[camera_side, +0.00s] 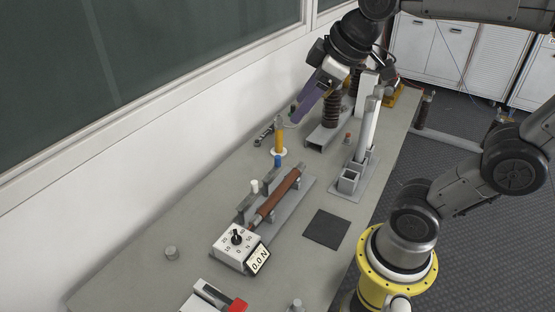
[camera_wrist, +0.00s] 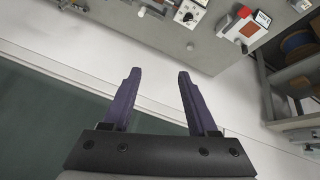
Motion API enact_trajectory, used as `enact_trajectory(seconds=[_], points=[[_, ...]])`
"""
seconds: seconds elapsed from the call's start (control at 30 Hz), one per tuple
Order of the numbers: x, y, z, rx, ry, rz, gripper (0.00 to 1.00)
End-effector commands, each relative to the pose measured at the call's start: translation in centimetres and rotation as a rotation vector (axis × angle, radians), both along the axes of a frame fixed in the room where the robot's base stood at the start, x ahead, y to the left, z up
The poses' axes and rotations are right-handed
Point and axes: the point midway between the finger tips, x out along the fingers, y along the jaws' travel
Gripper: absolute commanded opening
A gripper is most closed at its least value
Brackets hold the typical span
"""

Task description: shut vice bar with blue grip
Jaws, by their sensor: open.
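The vice (camera_side: 296,198) is a grey fixture on the bench with a long brown rod (camera_side: 281,193) lying in it. The vice bar with the blue grip (camera_side: 278,162) is at its far end, on the wall side of the rod. A second bar with a white grip (camera_side: 255,186) is nearer the dial box. Both bars appear swung up and not across the rod. My gripper (camera_side: 297,116) is above the bench, beyond and above the blue grip. Its purple fingers are apart and empty in the wrist view (camera_wrist: 158,74). The blue grip cannot be made out there.
An orange cylinder (camera_side: 279,136) stands just beyond the blue grip. A dial box (camera_side: 238,245) reading 0.0 N is at the near end. A dark mat (camera_side: 326,229) lies flat.

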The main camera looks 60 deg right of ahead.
Motion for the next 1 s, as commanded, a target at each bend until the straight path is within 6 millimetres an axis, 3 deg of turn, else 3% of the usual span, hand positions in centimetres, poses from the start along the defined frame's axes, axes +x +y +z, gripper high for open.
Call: enact_trajectory(seconds=[0.13, 0.27, 0.47, 0.6, 0.8, 1.0], points=[[5.4, -2.2, 0.6, -0.047, 0.052, 0.033, 0.59], [10.2, -4.8, -0.2, -0.078, 0.109, 0.055, 0.59], [16.7, -9.9, -3.9, -0.096, 0.206, 0.066, 0.59], [20.1, -14.1, -8.1, -0.086, 0.279, 0.056, 0.59], [22.6, -20.3, -16.2, -0.038, 0.392, 0.005, 0.59], [21.8, -24.0, -23.3, 0.025, 0.491, -0.055, 0.59]])
